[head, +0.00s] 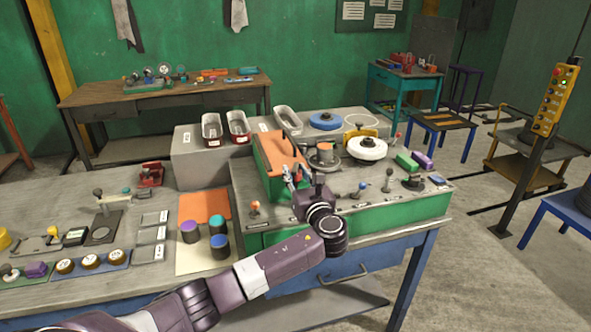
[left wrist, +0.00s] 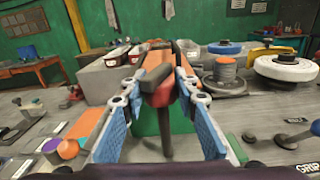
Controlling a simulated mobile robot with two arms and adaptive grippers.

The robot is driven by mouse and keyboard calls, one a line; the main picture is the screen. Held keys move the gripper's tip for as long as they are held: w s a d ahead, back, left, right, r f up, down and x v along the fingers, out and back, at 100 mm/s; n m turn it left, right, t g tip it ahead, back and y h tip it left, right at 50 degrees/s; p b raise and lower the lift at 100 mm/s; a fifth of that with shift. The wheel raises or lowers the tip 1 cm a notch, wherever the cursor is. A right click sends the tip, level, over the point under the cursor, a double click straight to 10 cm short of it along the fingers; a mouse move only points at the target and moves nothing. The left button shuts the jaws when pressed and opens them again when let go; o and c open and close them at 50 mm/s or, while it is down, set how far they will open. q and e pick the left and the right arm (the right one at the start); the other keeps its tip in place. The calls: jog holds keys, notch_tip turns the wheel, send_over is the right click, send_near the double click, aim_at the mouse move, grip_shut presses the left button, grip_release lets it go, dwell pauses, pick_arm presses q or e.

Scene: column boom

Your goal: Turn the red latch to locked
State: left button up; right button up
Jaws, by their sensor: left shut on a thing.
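The red latch (left wrist: 160,97) shows in the left wrist view on the near end of a green box with an orange top (left wrist: 157,66). It has a red body and a dark bar. My left gripper (left wrist: 161,84) has its blue fingers on both sides of the latch and is shut on it. In the head view my left gripper (head: 292,176) is at the near end of the same green and orange box (head: 273,150), and it hides the latch there. I cannot tell the latch's exact angle. My right gripper is in neither view.
A white wheel (head: 367,149) and an orange-topped spool (head: 324,155) stand right of the box. Small levers (head: 388,180) stand along the bench front. Purple and blue cylinders (head: 219,228) stand to the left. Grey trays (head: 211,128) are behind.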

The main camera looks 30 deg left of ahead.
pick_arm(q)
jog(key=n+g+y, duration=0.1)
jog(key=n+g+b, duration=0.1)
jog(key=shift+d+f+g+y, duration=0.15)
jog(key=shift+f+g+y, duration=0.15)
jog(key=shift+y, duration=0.1)
jog(key=shift+n+g+y+b, duration=0.5)
jog(key=shift+n+g+b, duration=0.25)
jog(key=shift+g, duration=0.35)
jog(key=shift+o, duration=0.3)
jog(key=n+g+b, duration=0.1)
jog(key=g+b, duration=0.1)
jog(key=n+g+y+b, duration=0.1)
jog(key=n+g+b, duration=0.1)
jog(key=g+b, duration=0.1)
jog(key=shift+a, duration=0.2)
jog(key=shift+r, duration=0.1)
jog(key=o, duration=1.1)
jog(key=shift+a, duration=0.1)
jog(key=shift+r, duration=0.1)
